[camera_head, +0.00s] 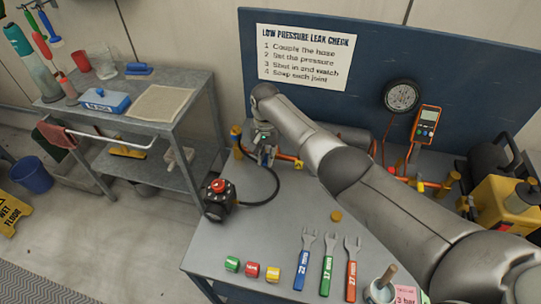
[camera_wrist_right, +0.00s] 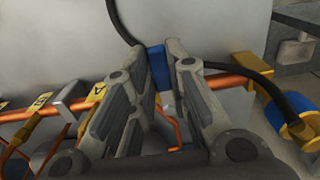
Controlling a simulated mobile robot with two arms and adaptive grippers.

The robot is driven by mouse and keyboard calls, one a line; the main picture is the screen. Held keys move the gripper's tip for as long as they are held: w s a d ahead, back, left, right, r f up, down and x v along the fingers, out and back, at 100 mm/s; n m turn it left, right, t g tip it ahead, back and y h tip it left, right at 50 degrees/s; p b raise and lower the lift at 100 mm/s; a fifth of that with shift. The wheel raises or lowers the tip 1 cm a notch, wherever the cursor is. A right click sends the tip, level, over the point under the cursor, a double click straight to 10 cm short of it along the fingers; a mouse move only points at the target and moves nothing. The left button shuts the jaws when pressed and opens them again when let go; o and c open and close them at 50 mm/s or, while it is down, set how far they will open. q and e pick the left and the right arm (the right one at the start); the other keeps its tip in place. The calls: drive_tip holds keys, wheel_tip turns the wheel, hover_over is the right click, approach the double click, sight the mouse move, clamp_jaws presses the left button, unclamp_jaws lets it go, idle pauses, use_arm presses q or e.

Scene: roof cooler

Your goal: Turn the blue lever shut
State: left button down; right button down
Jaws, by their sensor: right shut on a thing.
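In the right wrist view, the blue lever (camera_wrist_right: 157,66) is between the fingertips of my right gripper (camera_wrist_right: 164,66), which is shut on it. An orange copper pipe (camera_wrist_right: 228,82) runs across behind the fingers. In the head view, my right gripper (camera_head: 265,152) is at the pipe's left end, at the back left of the grey bench (camera_head: 225,245). The gripper hides the lever there. My left gripper is not in view.
A black hose (camera_head: 277,190) curves beside the gripper to a black box with a red knob (camera_head: 217,198). Yellow-tagged parts (camera_wrist_right: 42,101) sit along the pipe. Open-ended wrenches (camera_head: 328,262) and coloured rolls (camera_head: 251,269) lie in front. A blue board (camera_head: 370,60) stands behind.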

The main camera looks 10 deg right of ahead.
sight(266, 158)
drive_tip(key=shift+w+r, duration=0.1)
drive_tip(key=shift+w, duration=0.05)
idle(0.3)
drive_tip(key=c, duration=1.4)
unclamp_jaws()
wheel_tip(266, 158, up, 12)
drive_tip(key=shift+f, duration=0.1)
